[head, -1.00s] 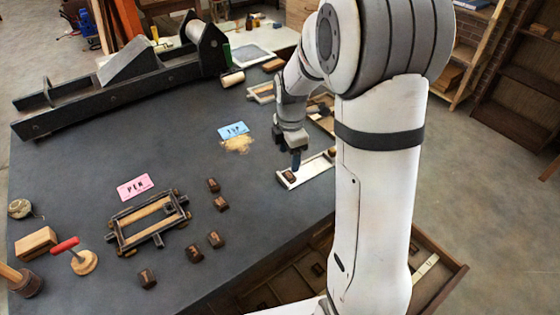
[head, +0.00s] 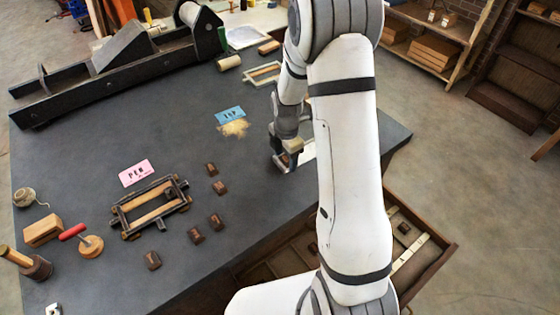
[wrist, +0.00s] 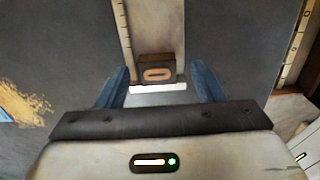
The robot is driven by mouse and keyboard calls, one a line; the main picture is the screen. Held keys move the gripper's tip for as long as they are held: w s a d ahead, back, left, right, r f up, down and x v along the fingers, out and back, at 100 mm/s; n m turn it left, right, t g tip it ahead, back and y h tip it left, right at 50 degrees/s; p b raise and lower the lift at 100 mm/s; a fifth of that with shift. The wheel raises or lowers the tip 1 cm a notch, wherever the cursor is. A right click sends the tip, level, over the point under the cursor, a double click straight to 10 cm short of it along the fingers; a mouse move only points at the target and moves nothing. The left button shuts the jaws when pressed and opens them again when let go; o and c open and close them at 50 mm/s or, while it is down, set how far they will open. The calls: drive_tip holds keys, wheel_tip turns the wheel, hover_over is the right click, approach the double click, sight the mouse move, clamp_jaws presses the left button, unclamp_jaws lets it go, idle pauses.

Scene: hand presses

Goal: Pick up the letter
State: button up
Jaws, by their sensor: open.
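A dark brown letter block (wrist: 156,70) with a pale oval raised face sits at the near end of a white tray marked like a ruler (wrist: 157,25). My gripper (wrist: 160,84) is open, with one blue finger on each side of the block's near end. I cannot tell whether either finger touches it. In the head view my gripper (head: 286,162) is low at the left end of the white tray (head: 308,152), mostly hiding it.
Several loose letter blocks (head: 216,221) lie on the dark table left of my gripper, beside a wooden frame (head: 133,225) near the pink PEN card (head: 140,173). A blue card (head: 230,115) lies behind. An open drawer (head: 425,262) juts out at the front right.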

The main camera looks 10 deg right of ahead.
drive_tip(key=shift+c, duration=0.3)
drive_tip(key=c, duration=1)
